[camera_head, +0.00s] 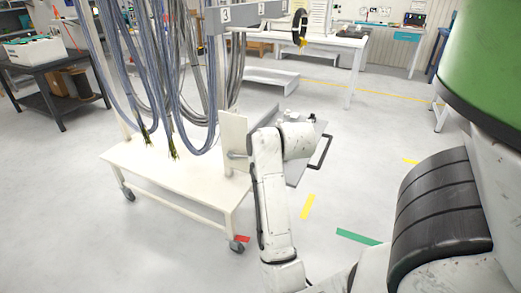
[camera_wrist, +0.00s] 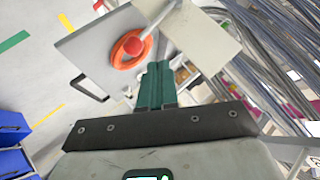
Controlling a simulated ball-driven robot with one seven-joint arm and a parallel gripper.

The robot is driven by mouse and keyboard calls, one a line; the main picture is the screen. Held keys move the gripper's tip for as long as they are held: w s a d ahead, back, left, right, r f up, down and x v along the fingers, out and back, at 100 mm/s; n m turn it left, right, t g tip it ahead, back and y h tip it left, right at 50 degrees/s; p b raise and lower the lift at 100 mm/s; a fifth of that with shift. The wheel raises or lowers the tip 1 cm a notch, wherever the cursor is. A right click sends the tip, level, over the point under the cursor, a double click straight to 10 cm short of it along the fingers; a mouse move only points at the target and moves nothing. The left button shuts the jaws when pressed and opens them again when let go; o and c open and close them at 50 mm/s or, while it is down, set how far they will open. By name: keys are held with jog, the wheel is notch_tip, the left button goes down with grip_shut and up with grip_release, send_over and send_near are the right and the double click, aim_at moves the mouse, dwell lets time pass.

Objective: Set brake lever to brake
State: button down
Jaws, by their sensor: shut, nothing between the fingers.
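In the wrist view, a lever with a red ball knob (camera_wrist: 131,46) and a pale rod shows just ahead and left of my fingertips. An orange ring (camera_wrist: 118,56) lies behind the knob, in front of a grey panel (camera_wrist: 85,45) with a black handle. A cream plate (camera_wrist: 205,35) stands to the right of the rod. My gripper (camera_wrist: 159,66) has green fingers pressed together, with nothing between them. The fingertips look apart from the knob, though depth is hard to judge.
A wheeled cream cart (camera_head: 165,178) with hanging grey cables (camera_head: 150,80) stands left of my arm. The grey panel's handle (camera_head: 321,152) juts out on the right. Blue bins (camera_wrist: 14,145) sit at the wrist view's lower left.

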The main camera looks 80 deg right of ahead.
jog(key=shift+v, duration=2.1)
jog(key=w+a+f+n+g+y, duration=0.1)
jog(key=w+a+f+n+y, duration=0.2)
jog(key=a+f+n, duration=0.45)
jog(key=w+a+f+n+y, duration=0.3)
jog(key=a+f+n, duration=0.2)
jog(key=a+f, duration=0.45)
jog(key=s+a+f+n+g+y, duration=0.1)
jog(key=s+a+f+n+g, duration=0.1)
jog(key=a, duration=0.6)
jog(key=s+a+f+n+g+y, duration=0.1)
jog(key=s+a+f+n, duration=0.4)
jog(key=a, duration=0.4)
jog(key=shift+s+a+f+g+y, duration=0.15)
jog(key=shift+s+f+g+y, duration=0.25)
jog(key=shift+f, duration=0.3)
jog(key=shift+s, duration=0.1)
